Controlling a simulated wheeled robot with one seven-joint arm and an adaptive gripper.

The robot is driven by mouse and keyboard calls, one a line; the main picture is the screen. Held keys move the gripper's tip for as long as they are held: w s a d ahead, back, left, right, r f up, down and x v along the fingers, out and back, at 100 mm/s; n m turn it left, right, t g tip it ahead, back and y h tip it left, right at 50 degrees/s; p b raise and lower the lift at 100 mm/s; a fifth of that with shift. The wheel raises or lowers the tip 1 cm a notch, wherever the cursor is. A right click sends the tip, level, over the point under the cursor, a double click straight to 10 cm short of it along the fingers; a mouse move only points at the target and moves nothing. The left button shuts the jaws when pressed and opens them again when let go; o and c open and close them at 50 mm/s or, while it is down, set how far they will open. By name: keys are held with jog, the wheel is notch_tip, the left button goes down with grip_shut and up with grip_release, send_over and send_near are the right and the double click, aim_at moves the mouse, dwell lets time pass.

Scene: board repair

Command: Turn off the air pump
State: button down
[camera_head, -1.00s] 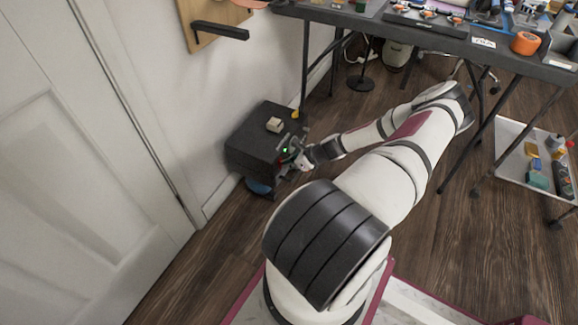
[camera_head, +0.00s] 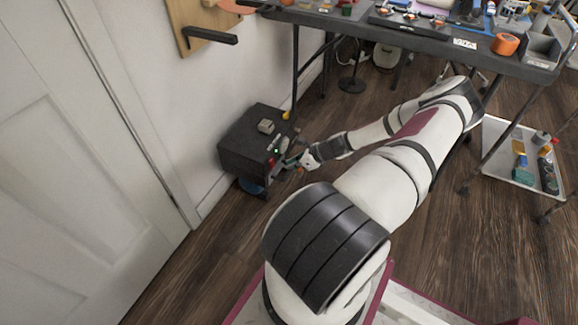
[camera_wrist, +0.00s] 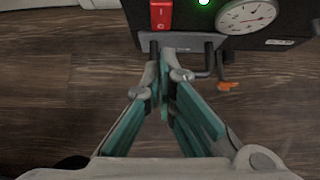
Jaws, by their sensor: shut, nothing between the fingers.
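My gripper (camera_wrist: 168,80) is shut and empty. Its fingertips are just below the red switch in the picture, near a grey bar on the pump's front; I cannot tell if they touch it. In the head view my gripper (camera_head: 288,160) is at the pump's right side.
A dark worktable (camera_head: 400,40) with tools stands behind, its legs right of the pump. A low white shelf tray (camera_head: 500,165) with bottles is at the right. A white door (camera_head: 80,180) is at the left. Wooden floor lies open around my arm.

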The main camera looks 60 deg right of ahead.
jog(key=p+v, duration=0.2)
jog(key=v, duration=0.4)
jog(key=shift+r, duration=0.45)
jog(key=shift+s, duration=0.1)
